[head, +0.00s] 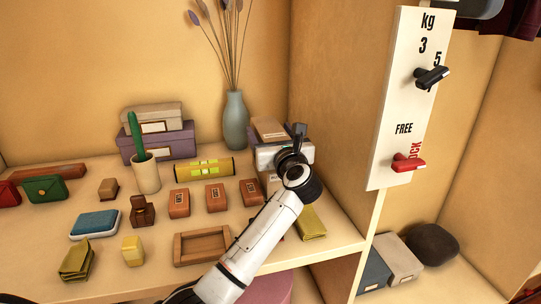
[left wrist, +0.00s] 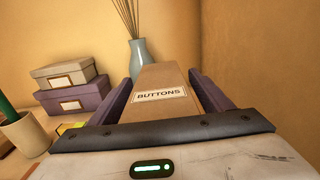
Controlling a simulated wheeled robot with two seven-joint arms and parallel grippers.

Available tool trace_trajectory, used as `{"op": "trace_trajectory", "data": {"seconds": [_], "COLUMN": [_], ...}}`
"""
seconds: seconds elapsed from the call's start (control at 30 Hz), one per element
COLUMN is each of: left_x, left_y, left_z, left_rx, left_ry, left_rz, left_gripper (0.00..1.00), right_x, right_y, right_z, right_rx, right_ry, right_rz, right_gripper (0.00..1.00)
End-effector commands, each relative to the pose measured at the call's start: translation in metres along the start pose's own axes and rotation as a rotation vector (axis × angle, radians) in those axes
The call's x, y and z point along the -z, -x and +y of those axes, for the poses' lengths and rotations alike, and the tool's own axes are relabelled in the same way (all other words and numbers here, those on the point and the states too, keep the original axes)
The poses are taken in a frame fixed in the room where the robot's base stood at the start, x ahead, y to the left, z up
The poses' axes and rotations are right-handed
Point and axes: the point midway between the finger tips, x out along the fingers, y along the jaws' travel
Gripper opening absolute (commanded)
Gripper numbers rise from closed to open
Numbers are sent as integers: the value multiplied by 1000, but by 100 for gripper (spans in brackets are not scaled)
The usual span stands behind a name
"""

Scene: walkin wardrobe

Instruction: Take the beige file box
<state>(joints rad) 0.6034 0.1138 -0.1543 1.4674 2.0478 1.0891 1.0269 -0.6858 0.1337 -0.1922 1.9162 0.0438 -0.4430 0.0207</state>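A brown-beige box labelled BUTTONS (left wrist: 160,78) stands straight ahead in the left wrist view, between the two dark fingers of my left gripper (left wrist: 165,95). In the head view its top (head: 269,127) shows just behind my left gripper (head: 286,152), which hides much of the stack there. The fingers are spread, one on each side of the box; a narrow gap shows on the right, and contact on the left is unclear. Another beige-grey box (head: 152,117) lies on a purple box (head: 158,143); they also show in the left wrist view. My right gripper is not in view.
A grey-blue vase (head: 235,122) with dry stems stands just behind the box. A cup with a cactus (head: 145,172), small brown boxes (head: 216,196) and a wooden tray (head: 203,247) cover the shelf. A wooden partition (head: 335,110) rises close on the right.

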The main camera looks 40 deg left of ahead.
Motion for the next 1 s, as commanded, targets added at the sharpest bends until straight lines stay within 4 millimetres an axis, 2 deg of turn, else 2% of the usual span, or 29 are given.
{"op": "trace_trajectory", "data": {"seconds": [0.03,0.07,0.4,0.47,0.5,0.77,0.87,1.0], "left_x": [0,0,0,0,-6,-10,-20,-44], "left_y": [0,0,0,0,0,0,1,1], "left_z": [0,0,0,0,0,0,-1,-1], "left_rx": [0,0,0,0,2,1,1,2], "left_ry": [0,0,-1,-1,3,5,7,11], "left_rz": [0,0,0,0,-12,-12,-12,-13], "left_gripper": [63,58,1,0,0,0,0,0], "right_x": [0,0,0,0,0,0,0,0], "right_y": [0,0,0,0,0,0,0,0], "right_z": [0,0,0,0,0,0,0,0], "right_rx": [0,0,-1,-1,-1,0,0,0], "right_ry": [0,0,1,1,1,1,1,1], "right_rz": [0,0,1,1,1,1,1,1], "right_gripper": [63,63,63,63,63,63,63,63]}}
